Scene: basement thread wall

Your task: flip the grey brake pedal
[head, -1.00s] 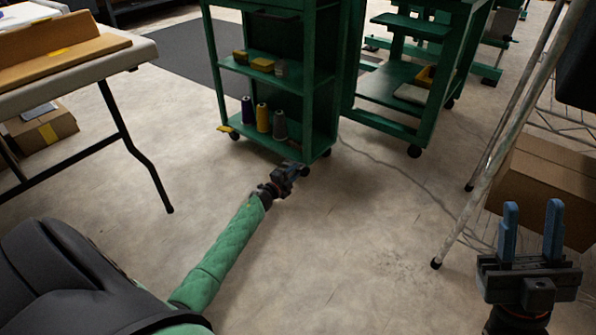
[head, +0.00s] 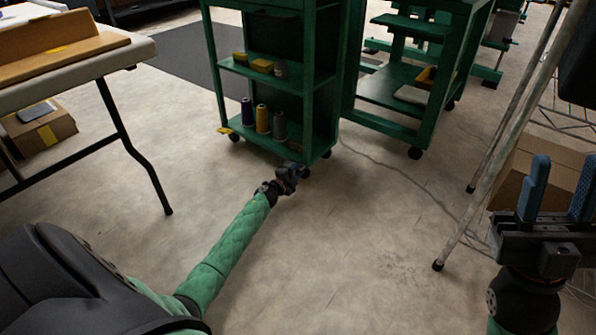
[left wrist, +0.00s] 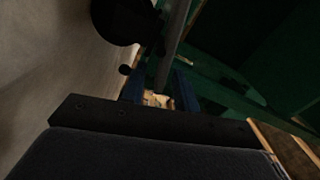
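I cannot make out a grey brake pedal for certain. The green cart's near caster (head: 304,171) is beside my left gripper (head: 288,177), low near the floor; the gripper partly hides that corner. In the left wrist view, the gripper's blue fingers (left wrist: 160,90) stand apart, with a small pale patch between them that I cannot identify. A dark round caster (left wrist: 120,18) shows beyond them, with a small black knob below it. My right gripper (head: 557,190) is raised at the right edge, its blue fingers apart and empty.
The green cart (head: 262,83) holds thread cones on its lower shelf. A yellow pedal (head: 224,130) is at its left caster. A second green cart (head: 398,124) stands behind. A folding table (head: 125,52) is at left. A metal pole (head: 480,178) stands at right. The middle floor is clear.

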